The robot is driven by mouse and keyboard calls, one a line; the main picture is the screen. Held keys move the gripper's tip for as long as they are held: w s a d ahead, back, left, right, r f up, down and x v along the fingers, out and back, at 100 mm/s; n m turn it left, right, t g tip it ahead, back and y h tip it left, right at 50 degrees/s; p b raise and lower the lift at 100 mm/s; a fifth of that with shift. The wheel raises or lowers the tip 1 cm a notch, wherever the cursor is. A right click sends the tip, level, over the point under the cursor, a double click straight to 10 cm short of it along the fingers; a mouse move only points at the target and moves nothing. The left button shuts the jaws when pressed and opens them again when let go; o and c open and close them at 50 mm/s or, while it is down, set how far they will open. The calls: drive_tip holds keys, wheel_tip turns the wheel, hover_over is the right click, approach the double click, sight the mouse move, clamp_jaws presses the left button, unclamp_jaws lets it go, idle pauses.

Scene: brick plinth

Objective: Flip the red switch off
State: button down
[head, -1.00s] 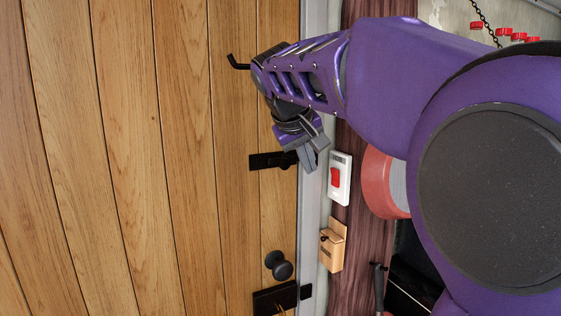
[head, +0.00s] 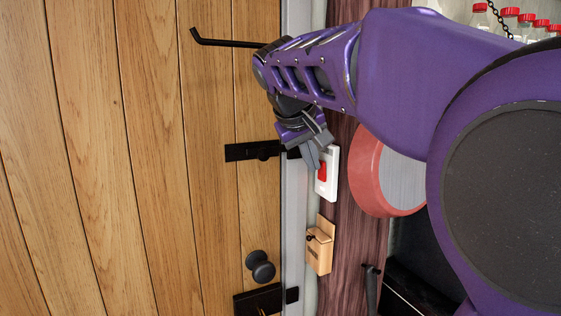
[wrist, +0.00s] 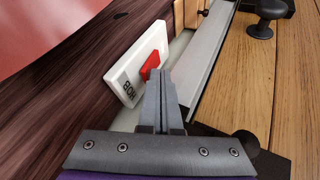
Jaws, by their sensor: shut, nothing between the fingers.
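The red switch (head: 322,171) sits on a white plate (head: 331,183) fixed to the dark wood plinth. In the wrist view the red switch (wrist: 150,65) stands out from the white plate (wrist: 124,83), which carries dark lettering. My gripper (head: 316,160) is shut and empty, with its fingertips right at the switch's upper end in the head view. In the wrist view my gripper's fingertips (wrist: 157,73) overlap the lower right edge of the switch. I cannot tell whether they touch it.
A wooden box (head: 320,250) is mounted below the plate. A red round object (head: 366,172) lies to its right. The wooden door (head: 130,160) has a black latch (head: 250,151) and a round knob (head: 260,266). Bottles (head: 510,22) stand at upper right.

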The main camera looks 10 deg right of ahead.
idle(0.3)
drive_tip(key=shift+d+r, duration=0.15)
drive_tip(key=shift+d, duration=0.05)
drive_tip(key=shift+w+d, duration=0.1)
drive_tip(key=shift+p, duration=0.3)
drive_tip(key=shift+r+p, duration=0.65)
drive_tip(key=shift+r, duration=0.1)
